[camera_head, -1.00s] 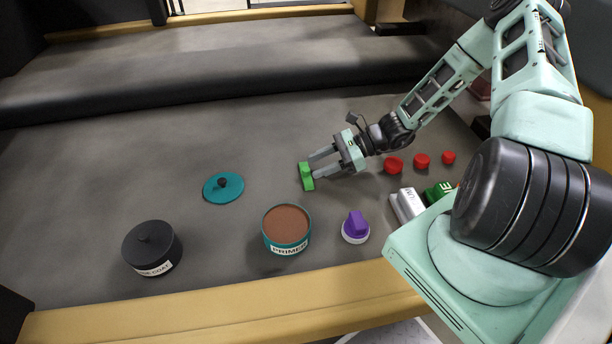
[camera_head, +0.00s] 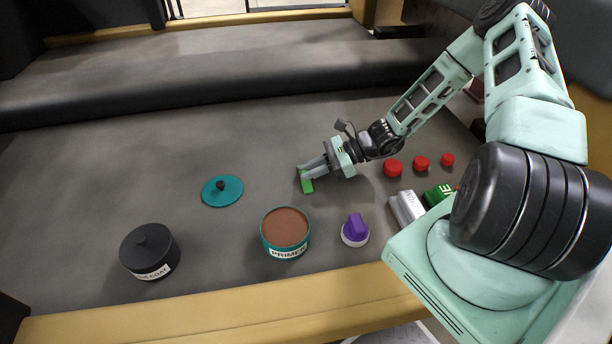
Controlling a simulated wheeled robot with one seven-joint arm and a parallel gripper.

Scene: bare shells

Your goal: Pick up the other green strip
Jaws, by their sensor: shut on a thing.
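A green strip (camera_head: 307,186) is at the middle of the grey surface. My gripper (camera_head: 304,174) reaches it from the right, with its fingers shut on the strip. The fingers cover part of the strip. I cannot tell whether the strip touches the surface or is slightly above it. A green box-like piece with white lettering (camera_head: 437,195) lies at the right, partly hidden by my arm.
An open primer can (camera_head: 286,250) stands in front, with a purple-topped knob (camera_head: 355,229) to its right. A teal lid (camera_head: 222,190) and a black lidded pot (camera_head: 150,250) are left. Red caps (camera_head: 393,168) and a silver block (camera_head: 406,206) are right. The far left is clear.

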